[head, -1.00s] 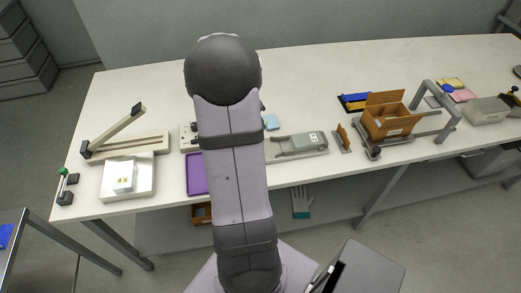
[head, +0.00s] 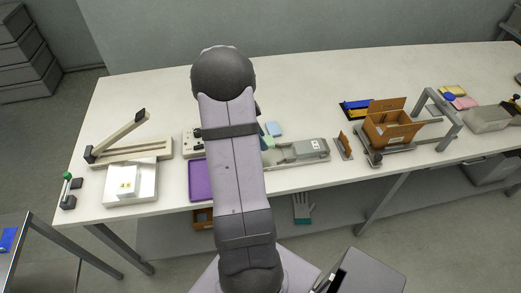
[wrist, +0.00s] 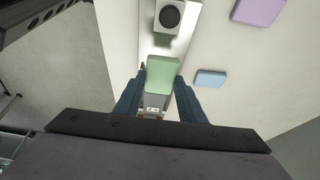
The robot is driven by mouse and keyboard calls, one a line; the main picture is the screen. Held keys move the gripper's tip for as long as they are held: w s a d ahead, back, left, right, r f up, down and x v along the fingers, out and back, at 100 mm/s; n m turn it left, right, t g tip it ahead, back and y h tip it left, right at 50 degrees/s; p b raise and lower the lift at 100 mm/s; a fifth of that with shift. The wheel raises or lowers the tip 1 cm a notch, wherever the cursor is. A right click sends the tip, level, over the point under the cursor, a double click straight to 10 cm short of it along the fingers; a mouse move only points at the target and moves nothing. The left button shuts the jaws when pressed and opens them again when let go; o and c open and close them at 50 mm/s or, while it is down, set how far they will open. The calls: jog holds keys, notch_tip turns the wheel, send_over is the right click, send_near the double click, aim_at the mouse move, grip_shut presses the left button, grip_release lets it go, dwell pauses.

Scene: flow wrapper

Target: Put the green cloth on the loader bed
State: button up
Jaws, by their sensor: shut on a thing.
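The green cloth (wrist: 162,75) is a pale green, flat, pad-like piece between the two blue fingers of my gripper (wrist: 158,90) in the wrist view. My gripper is shut on it. A bit of the green cloth (head: 267,142) shows beside my arm in the head view; my arm hides my gripper there. The loader bed (head: 282,156) is a long grey strip right of my arm, with a labelled grey block at its right end. In the wrist view the cloth overlaps the bed; I cannot tell whether it touches it.
A block with a dark round face (wrist: 170,16) stands on the strip. A purple tray (head: 200,180) is left of my arm. A cardboard box (head: 391,128) stands at the right.

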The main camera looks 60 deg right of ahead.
jog(key=shift+f+p, duration=0.8)
jog(key=shift+f, duration=2.5)
jog(key=shift+f+b, duration=0.2)
jog(key=shift+b, duration=0.1)
jog(key=o, duration=1)
jog(key=shift+r, duration=0.1)
jog(key=shift+r+p, duration=0.15)
jog(key=shift+p, duration=0.15)
